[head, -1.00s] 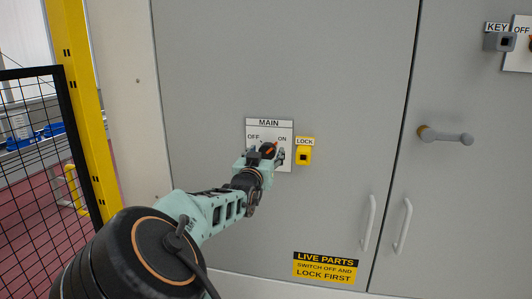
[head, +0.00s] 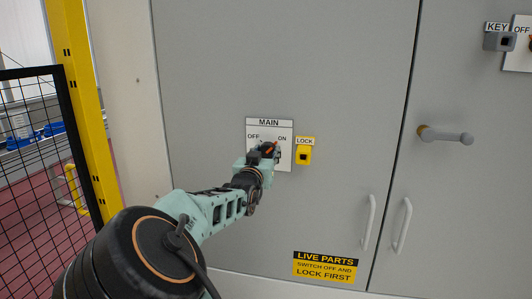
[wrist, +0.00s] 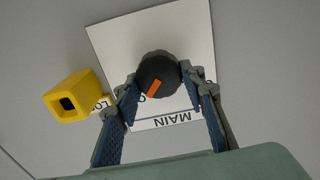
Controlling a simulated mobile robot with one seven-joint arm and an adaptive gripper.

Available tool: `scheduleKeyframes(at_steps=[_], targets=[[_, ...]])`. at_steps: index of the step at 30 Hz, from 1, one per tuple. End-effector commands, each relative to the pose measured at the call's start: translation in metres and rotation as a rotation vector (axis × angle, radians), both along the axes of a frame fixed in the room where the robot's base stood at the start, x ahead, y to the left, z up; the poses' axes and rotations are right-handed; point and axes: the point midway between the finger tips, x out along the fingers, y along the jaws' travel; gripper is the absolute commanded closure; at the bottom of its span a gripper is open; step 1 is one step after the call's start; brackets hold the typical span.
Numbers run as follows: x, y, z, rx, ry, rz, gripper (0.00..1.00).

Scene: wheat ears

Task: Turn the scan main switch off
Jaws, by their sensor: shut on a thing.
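The main switch is a round dark knob with an orange mark (wrist: 158,72) on a white plate (wrist: 110,40) labelled MAIN, OFF and ON. The plate also shows in the head view (head: 285,127), on the grey cabinet door. In the wrist view, which sees the plate upside down, the orange mark points down and left, toward the ON side. My gripper (wrist: 160,84) has its two blue-padded fingers on either side of the knob, shut on it. In the head view my gripper (head: 264,151) covers most of the knob and the plate's lower part.
A yellow lock block (head: 304,155) sits just right of the plate; it also shows in the wrist view (wrist: 72,98). Door handles (head: 369,222) and a grey lever (head: 450,137) are farther right. A yellow post (head: 82,100) and black mesh fence (head: 45,160) stand left.

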Motion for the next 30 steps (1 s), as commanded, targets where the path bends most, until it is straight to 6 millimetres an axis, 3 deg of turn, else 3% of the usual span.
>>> scheduleKeyframes(at_steps=[8,30], targets=[[0.0002,0.0003,0.0028,-0.146,0.028,-0.001,0.87],[0.0008,0.0049,-0.0015,-0.827,0.157,0.001,0.87]])
